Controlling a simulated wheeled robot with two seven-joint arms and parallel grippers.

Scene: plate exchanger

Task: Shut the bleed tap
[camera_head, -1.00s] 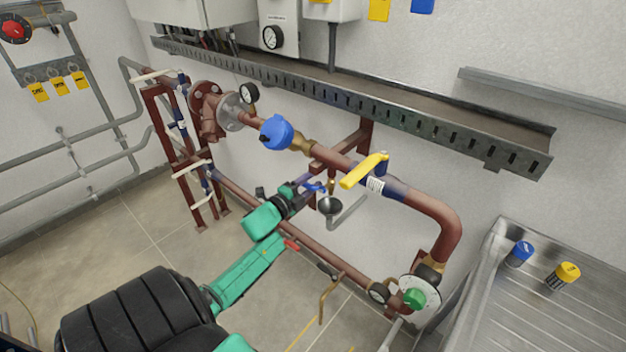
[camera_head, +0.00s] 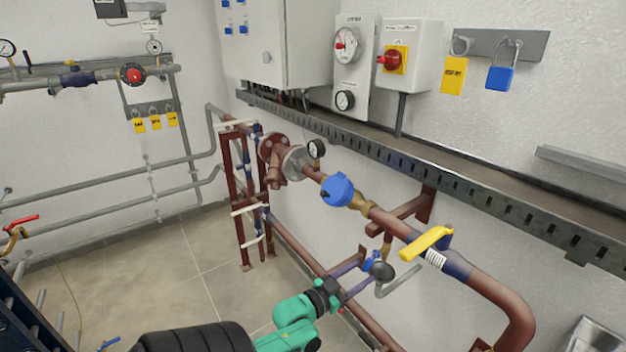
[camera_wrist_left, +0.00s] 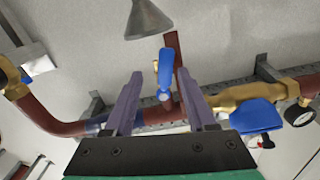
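The bleed tap is a small brass tap with a blue lever (camera_head: 371,261), under the main red pipe in the head view. A grey funnel (camera_head: 382,271) sits beside it. My left gripper (camera_head: 360,274) reaches it from the lower left. In the left wrist view, the blue lever (camera_wrist_left: 166,70) lies between the two purple fingers of my left gripper (camera_wrist_left: 158,79). The fingers are apart, with gaps beside the lever. Contact with the lever cannot be made out. The grey funnel (camera_wrist_left: 147,18) is just beyond the fingertips. My right gripper is not in view.
The main red pipe (camera_head: 393,222) carries a yellow lever (camera_head: 427,243) close by the tap and a blue-capped fitting (camera_head: 337,190). A lower red pipe (camera_head: 300,250) passes behind my left gripper. A slotted cable tray (camera_head: 430,172) runs along the wall above.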

